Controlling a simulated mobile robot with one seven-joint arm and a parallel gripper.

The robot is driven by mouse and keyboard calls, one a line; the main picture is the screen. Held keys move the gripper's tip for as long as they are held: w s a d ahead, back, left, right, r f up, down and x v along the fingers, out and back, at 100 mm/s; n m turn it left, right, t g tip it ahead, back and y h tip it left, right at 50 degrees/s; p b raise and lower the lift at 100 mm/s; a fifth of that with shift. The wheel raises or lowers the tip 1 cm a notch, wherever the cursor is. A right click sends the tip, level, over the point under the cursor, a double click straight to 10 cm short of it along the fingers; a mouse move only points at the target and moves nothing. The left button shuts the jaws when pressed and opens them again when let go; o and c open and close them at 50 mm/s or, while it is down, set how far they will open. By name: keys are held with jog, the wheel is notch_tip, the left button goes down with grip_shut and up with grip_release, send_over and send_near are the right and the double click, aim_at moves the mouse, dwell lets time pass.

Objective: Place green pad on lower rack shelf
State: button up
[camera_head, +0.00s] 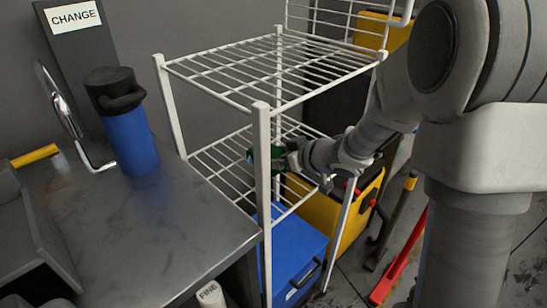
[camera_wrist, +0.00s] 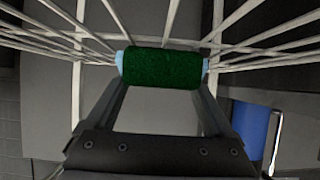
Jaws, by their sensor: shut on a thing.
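The green pad (camera_wrist: 160,68) is between the two fingers of my gripper (camera_wrist: 163,70) in the wrist view, with pale blue fingertips touching its two ends. My gripper is shut on it. In the head view the green pad (camera_head: 263,157) shows as a small dark green patch, partly hidden by the rack's front post and by my gripper (camera_head: 277,157). The white wire rack's lower shelf (camera_head: 222,168) is right around the pad's place in the picture. I cannot tell whether the pad touches the shelf wires. The upper shelf (camera_head: 230,68) is above my gripper.
A blue box (camera_head: 298,245) and a yellow container (camera_head: 345,222) stand under and behind the rack. A metal table (camera_head: 150,235) with a blue flask (camera_head: 130,140) is at the left. Rack posts stand close to my arm. Red and yellow-handled tools (camera_head: 398,265) lie at the right.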

jog(key=shift+f, duration=0.15)
jog(key=o, duration=1.2)
